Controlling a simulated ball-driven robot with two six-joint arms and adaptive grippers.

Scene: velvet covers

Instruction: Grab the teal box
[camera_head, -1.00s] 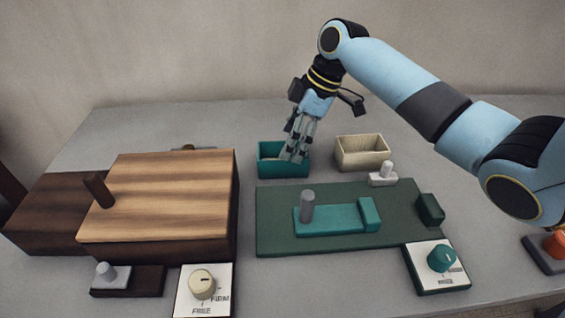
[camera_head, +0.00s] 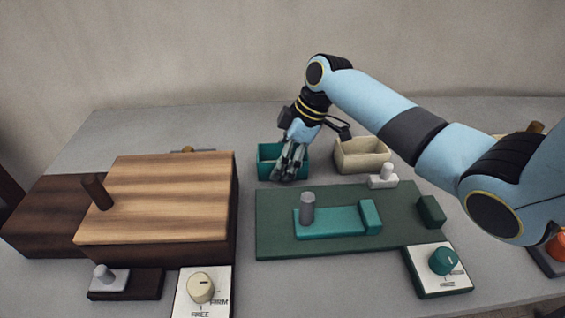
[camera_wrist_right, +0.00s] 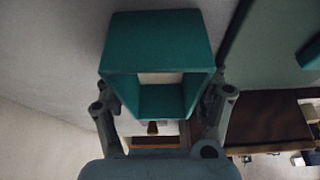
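The teal box (camera_head: 266,160) is a small open-topped box standing on the grey table, behind the green board. My right gripper (camera_head: 287,170) points down at it, one finger in front of its front wall and overlapping it in the head view. In the right wrist view, the teal box (camera_wrist_right: 160,45) lies between the two spread fingers of my right gripper (camera_wrist_right: 162,105), one along each side. I cannot tell whether the fingers touch the walls. The box stays on the table. My left gripper is not in view.
A cream box (camera_head: 362,154) stands close to the right. The green board (camera_head: 400,220) with a teal slider (camera_head: 340,221) lies in front. A large wooden cover (camera_head: 160,190) stands at the left. Dial panels (camera_head: 203,290) and (camera_head: 440,268) are near the front edge.

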